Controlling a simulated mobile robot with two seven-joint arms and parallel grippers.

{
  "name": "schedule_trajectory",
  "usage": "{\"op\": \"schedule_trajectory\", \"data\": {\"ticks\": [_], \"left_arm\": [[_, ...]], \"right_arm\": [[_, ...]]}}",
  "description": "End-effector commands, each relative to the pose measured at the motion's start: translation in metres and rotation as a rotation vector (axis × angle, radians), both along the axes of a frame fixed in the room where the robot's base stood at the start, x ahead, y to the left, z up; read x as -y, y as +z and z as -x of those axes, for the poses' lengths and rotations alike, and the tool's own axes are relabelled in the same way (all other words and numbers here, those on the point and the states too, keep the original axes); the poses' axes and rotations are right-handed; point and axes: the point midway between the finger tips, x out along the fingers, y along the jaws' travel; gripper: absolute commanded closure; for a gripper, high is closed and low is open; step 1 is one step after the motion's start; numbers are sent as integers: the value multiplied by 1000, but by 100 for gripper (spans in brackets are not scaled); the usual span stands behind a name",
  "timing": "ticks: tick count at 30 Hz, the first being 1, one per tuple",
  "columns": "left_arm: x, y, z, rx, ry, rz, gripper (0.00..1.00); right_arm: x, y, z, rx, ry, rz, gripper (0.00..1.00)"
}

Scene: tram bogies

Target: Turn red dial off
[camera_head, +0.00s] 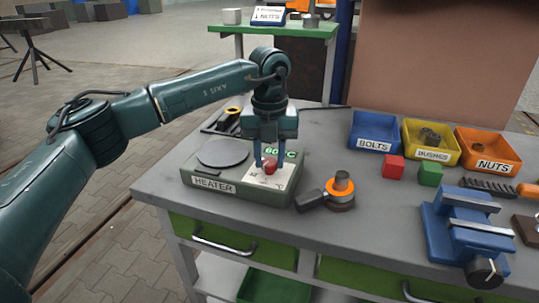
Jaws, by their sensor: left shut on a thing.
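The red dial (270,166) sits on the white panel (272,181) at the right side of the green heater (213,186). The heater has a round grey plate (222,153) at its left and a "HEATER" label at its front. My left gripper (270,166) points down from above with its fingers on either side of the red dial, shut on it. The panel markings are too small to read, so the dial's setting cannot be told. A green display at the back of the heater is partly hidden behind the gripper. My right gripper is not in view.
Right of the heater lies an orange-ringed tool (328,192). Blue (373,133), yellow (431,143) and orange (488,149) bins stand at the back right, with red (393,167) and green (430,174) blocks before them. A blue vise (467,226) stands at the right front.

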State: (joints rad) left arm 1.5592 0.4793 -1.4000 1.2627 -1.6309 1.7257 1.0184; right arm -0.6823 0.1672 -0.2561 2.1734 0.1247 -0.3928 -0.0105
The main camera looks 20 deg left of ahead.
Motion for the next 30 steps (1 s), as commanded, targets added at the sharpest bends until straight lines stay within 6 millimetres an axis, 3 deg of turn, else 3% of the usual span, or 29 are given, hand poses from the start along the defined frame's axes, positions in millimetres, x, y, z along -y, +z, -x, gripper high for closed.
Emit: {"op": "schedule_trajectory", "data": {"ticks": [15,30], "left_arm": [[0,1,-1,3,348,1,91],[0,1,-1,4,418,0,91]], "right_arm": [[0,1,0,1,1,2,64],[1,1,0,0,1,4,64]]}}
